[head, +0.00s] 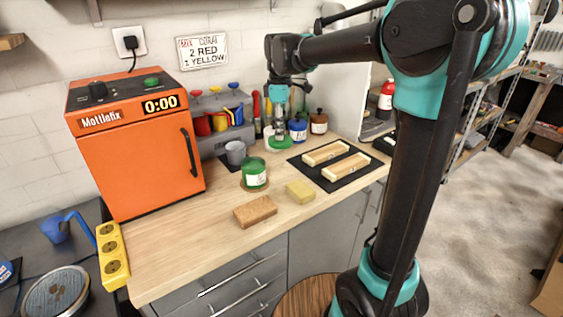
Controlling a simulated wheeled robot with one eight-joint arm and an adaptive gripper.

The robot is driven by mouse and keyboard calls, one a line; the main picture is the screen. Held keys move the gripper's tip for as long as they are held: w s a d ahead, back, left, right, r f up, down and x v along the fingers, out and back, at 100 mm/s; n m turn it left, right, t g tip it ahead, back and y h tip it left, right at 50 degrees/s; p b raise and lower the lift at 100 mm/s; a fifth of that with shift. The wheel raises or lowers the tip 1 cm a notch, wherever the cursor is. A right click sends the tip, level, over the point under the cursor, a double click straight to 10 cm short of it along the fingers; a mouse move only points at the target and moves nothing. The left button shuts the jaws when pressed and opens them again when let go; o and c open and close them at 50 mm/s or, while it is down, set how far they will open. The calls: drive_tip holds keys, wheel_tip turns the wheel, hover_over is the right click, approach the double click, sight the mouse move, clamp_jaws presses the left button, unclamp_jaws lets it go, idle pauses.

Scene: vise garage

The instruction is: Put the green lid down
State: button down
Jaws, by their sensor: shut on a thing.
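The green lid (280,144) is under my gripper (279,132), which points down and is shut on it. The lid looks roughly level, over the wooden counter between the green jar and the black mat. I cannot tell whether it touches the counter. The green jar (254,176) has a pale label and stands on a round brown coaster, in front and to the left of the lid. The small fingertips are hard to make out.
A blue jar (297,130) and a brown jar (318,122) stand behind the lid. A black mat (373,165) with two wooden moulds lies right. A grey cup (235,153), a yellow block (300,191) and a brown block (255,211) are nearby. The counter's front left is clear.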

sight(280, 170)
wheel_tip(280, 170, down, 12)
drive_tip(key=shift+r, duration=0.1)
idle(0.4)
drive_tip(key=c, duration=1.4)
unclamp_jaws()
drive_tip(key=shift+o, duration=0.2)
wheel_tip(280, 170, up, 12)
